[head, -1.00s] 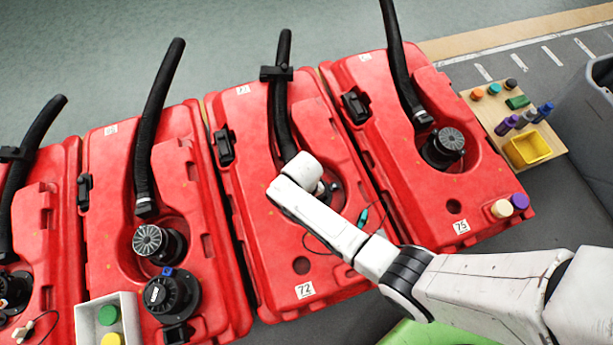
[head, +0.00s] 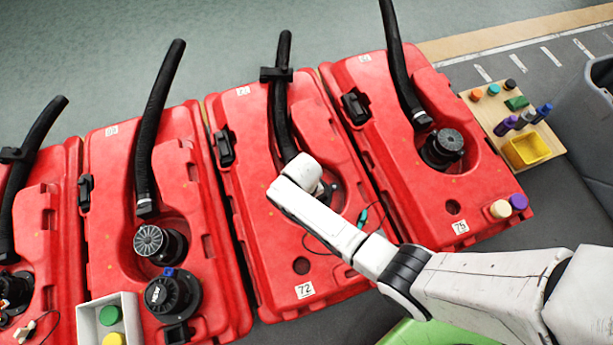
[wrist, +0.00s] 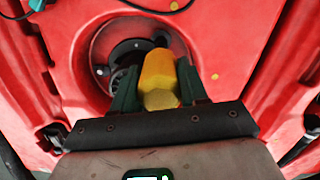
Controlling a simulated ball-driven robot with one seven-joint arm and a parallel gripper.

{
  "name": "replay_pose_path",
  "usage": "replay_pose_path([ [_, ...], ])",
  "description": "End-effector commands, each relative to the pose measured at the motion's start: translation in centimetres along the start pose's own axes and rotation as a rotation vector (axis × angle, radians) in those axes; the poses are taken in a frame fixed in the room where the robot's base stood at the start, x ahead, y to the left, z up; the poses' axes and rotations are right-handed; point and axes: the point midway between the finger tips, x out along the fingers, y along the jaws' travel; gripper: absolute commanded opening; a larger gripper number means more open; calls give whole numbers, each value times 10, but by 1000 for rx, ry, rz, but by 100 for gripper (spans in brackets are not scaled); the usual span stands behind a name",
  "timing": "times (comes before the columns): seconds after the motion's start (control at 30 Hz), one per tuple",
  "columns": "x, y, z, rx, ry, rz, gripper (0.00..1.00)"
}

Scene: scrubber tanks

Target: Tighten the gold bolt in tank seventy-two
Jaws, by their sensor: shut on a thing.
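Tank seventy-two (head: 250,215) is the red tank in the middle of the head view, with a white 72 label near its front end. My arm reaches over its round recess and hides much of it. In the wrist view, my gripper (wrist: 157,82) has its dark green fingers closed on the sides of the gold bolt (wrist: 160,78), a thick yellow piece with a six-sided near end. Behind the bolt is the recess (wrist: 92,50) with a dark round fitting. The bolt's far end and its seat are hidden, so I cannot tell how deep it sits.
Similar red tanks (head: 415,180) stand close on both sides, with black hoses rising from them. A cable with a teal plug (head: 362,217) lies on tank seventy-two beside my arm. A wooden board (head: 480,108) with coloured caps and a yellow bin lies at the right.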

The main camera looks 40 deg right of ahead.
Motion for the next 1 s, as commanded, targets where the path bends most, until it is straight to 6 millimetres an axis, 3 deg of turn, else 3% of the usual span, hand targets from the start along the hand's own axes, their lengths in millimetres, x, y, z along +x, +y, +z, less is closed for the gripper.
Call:
replay_pose_path([
  [1.0,9,0,-3,0,1,0,0],
])
